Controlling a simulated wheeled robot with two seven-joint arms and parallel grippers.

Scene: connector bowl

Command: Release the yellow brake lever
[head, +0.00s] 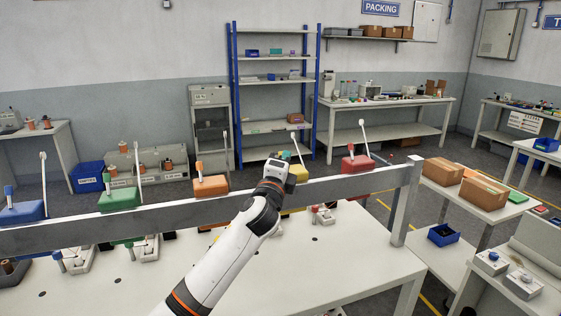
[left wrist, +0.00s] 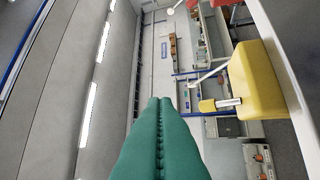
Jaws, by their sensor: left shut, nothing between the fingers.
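The yellow brake box (head: 296,202) sits on the grey rail, mostly hidden behind my left gripper in the head view. Its thin white lever (head: 298,150) stands up with a pale knob on top, leaning slightly left. In the left wrist view the yellow box (left wrist: 255,80) is at the right. Its white lever (left wrist: 208,75) and a short yellow-capped rod (left wrist: 215,104) point left. My left gripper (head: 286,156) is beside the lever; its green fingers (left wrist: 160,101) are shut and empty. The fingers appear apart from the lever, but depth is unclear. My right gripper is not in view.
Similar blue (head: 22,212), green (head: 118,200), orange (head: 210,187) and red (head: 358,164) boxes with white levers line the rail (head: 150,218). The white table (head: 330,270) lies below. Cardboard boxes (head: 482,193) stand at the right.

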